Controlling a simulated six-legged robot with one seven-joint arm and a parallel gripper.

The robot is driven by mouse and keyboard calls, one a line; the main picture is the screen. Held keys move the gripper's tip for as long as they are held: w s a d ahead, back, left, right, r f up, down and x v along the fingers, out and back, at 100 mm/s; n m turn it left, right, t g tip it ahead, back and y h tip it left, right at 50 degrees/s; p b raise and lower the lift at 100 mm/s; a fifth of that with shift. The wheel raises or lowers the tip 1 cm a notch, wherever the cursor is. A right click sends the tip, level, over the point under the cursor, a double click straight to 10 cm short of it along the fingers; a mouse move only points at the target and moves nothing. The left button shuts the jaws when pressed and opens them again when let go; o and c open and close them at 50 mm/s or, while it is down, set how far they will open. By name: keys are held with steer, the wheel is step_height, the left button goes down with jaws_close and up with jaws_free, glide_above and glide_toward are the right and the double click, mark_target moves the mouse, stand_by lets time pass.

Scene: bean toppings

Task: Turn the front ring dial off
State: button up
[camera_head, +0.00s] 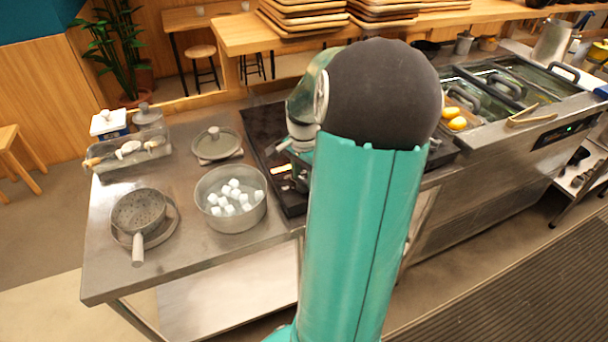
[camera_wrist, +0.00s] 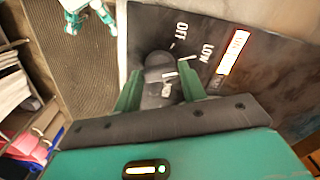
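The dark round dial (camera_wrist: 158,70) shows in the wrist view on a black panel, with OFF and LOW printed beyond it and a red and yellow bar to the right. A pale mark shows on the dial; its exact setting is hard to read. My gripper (camera_wrist: 160,82) has its two green fingers apart, one on each side of the dial. I cannot tell whether either finger touches it.
A steel unit with sunken wells (camera_head: 520,120) lies to the right. Open floor is in front.

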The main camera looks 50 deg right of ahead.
steer(key=c, duration=0.5)
steer(key=shift+n, duration=0.3)
steer(key=n, duration=0.3)
steer(key=shift+w, duration=0.1)
steer(key=shift+n, duration=2.7)
steer(key=o, duration=1)
steer(key=shift+r, duration=0.15)
